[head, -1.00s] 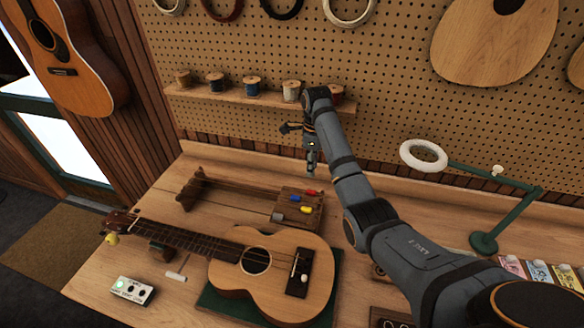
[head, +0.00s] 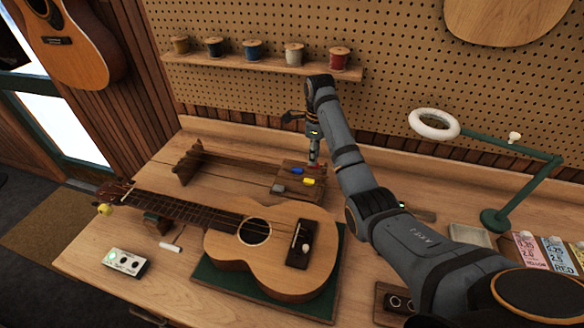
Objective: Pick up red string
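A spool of red string (head: 340,60) stands upright at the right end of the wall shelf, just above my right arm's wrist. My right gripper (head: 313,162) points down, well below the spool and apart from it. It is in front of the pegboard, over the right end of the wooden rack on the bench. Its fingers are small and dark here, so I cannot tell whether they are open or shut. I see nothing clearly held in it. My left gripper is not in view.
The shelf (head: 240,66) also holds several other spools. The rack (head: 308,193) has blue, yellow and grey pieces. A ukulele (head: 220,245) lies on a green mat in front. A white ring lamp (head: 434,124) stands to the right.

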